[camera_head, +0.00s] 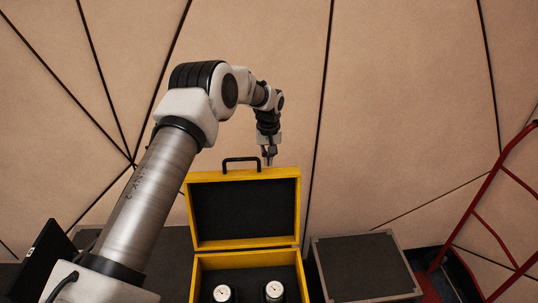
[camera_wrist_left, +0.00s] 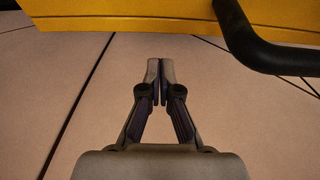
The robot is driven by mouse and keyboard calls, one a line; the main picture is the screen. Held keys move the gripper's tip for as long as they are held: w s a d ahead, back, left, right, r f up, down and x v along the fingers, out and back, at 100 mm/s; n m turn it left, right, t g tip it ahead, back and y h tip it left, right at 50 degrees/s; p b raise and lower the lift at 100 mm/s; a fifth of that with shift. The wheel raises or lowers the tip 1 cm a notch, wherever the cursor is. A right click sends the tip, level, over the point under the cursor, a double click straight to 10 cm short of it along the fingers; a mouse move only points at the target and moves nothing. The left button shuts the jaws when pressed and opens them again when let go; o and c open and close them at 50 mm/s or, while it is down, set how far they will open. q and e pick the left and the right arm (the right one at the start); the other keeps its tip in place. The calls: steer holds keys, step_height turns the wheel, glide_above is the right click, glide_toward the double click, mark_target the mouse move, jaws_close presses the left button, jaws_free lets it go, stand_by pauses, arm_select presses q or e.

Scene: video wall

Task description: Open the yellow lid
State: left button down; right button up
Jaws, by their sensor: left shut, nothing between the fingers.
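The yellow lid (camera_head: 188,215) stands raised, about upright, at the back of the yellow case (camera_head: 197,279). Its dark inner lining faces the head camera, and a black handle (camera_head: 240,159) sits on its top edge. My left gripper (camera_head: 268,161) is shut and empty, at or just behind the lid's top edge, right of the handle. In the left wrist view the closed fingertips (camera_wrist_left: 160,62) point toward the lid's yellow surface (camera_wrist_left: 130,14), with a gap visible between them. The black handle (camera_wrist_left: 262,45) is at the upper right there. My right gripper is not in view.
Two round white-topped canisters (camera_head: 222,293) (camera_head: 273,291) stand inside the case. A dark flat-topped box (camera_head: 362,262) is right of the case. A red tubular frame (camera_head: 480,215) stands at the far right. A tan panelled wall (camera_head: 410,90) is behind.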

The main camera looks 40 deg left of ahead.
mark_target(271, 173)
arm_select(q)
steer(key=shift+t+y, duration=0.7)
steer(key=shift+t, duration=0.2)
steer(key=s+d+r+b, duration=0.1)
steer(key=s+d, duration=0.1)
steer(key=s+d+r, duration=0.1)
steer(key=s, duration=0.1)
steer(key=s+d+r+b, duration=0.1)
steer(key=s+d, duration=0.1)
steer(key=shift+s+d+r+b, duration=0.2)
steer(key=shift+s+d+b, duration=0.1)
steer(key=shift+b, duration=0.05)
steer(key=shift+s+d+r, duration=0.15)
steer(key=shift+s, duration=0.05)
steer(key=shift+r, duration=0.1)
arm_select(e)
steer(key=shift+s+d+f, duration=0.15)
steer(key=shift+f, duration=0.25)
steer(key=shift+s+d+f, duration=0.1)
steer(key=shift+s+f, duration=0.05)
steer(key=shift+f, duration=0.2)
arm_select(q)
steer(key=shift+r, duration=0.2)
steer(key=v, duration=1.1)
steer(key=shift+r, duration=0.25)
